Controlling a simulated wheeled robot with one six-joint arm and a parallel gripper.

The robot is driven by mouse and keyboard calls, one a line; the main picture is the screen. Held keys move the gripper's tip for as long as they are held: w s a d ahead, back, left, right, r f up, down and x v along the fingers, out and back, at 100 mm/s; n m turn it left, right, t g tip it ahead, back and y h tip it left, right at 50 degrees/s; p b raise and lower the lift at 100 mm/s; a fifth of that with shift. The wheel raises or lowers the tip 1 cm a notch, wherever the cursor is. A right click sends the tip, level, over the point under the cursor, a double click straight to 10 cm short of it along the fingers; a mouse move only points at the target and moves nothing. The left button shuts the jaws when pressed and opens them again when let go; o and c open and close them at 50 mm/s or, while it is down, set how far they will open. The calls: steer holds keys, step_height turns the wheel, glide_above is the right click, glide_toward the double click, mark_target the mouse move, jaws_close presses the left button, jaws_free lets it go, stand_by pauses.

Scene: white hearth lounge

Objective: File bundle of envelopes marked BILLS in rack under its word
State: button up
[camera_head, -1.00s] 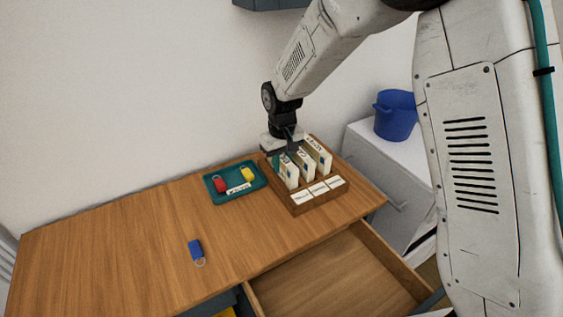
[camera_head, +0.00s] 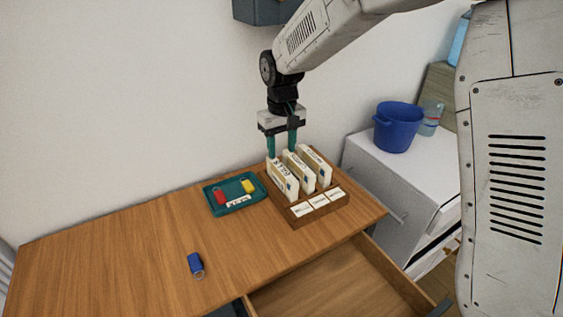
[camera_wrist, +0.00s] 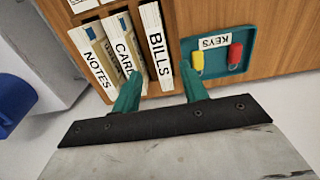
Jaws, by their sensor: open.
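The bundle of envelopes marked BILLS (camera_wrist: 157,45) stands upright in a slot of the wooden rack; in the head view this bundle (camera_head: 282,181) is the leftmost of three. The rack (camera_head: 312,220) has three white word cards along its front, too small to read. My gripper (camera_head: 281,153) is open and empty just above the BILLS bundle. In the wrist view its green fingertips (camera_wrist: 160,88) are apart, near the bundle's end and holding nothing. The bundles marked CARDS (camera_wrist: 124,50) and NOTES (camera_wrist: 97,62) fill the other slots.
A green tray labelled KEYS (camera_head: 215,207) with a red and a yellow key tag sits left of the rack. A blue key tag (camera_head: 195,265) lies on the desk (camera_head: 120,255). An open drawer (camera_head: 335,285) is in front. A blue bucket (camera_head: 397,128) stands on a white cabinet at right.

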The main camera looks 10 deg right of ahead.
steer(key=shift+r, duration=1.15)
steer(key=s+d+r+m, duration=0.1)
steer(key=s+d+r, duration=0.7)
steer(key=s+d+m, duration=0.1)
steer(key=s+d, duration=0.2)
steer(key=s, duration=0.5)
steer(key=s+d+m, duration=0.1)
steer(key=s+d, duration=0.3)
steer(key=s, duration=0.5)
steer(key=s+d+r+m+t, duration=0.1)
steer(key=s+d, duration=0.2)
steer(key=s, duration=0.6)
steer(key=shift+s+d+m, duration=0.25)
steer(key=shift+m, duration=0.05)
steer(key=shift+r, duration=0.1)
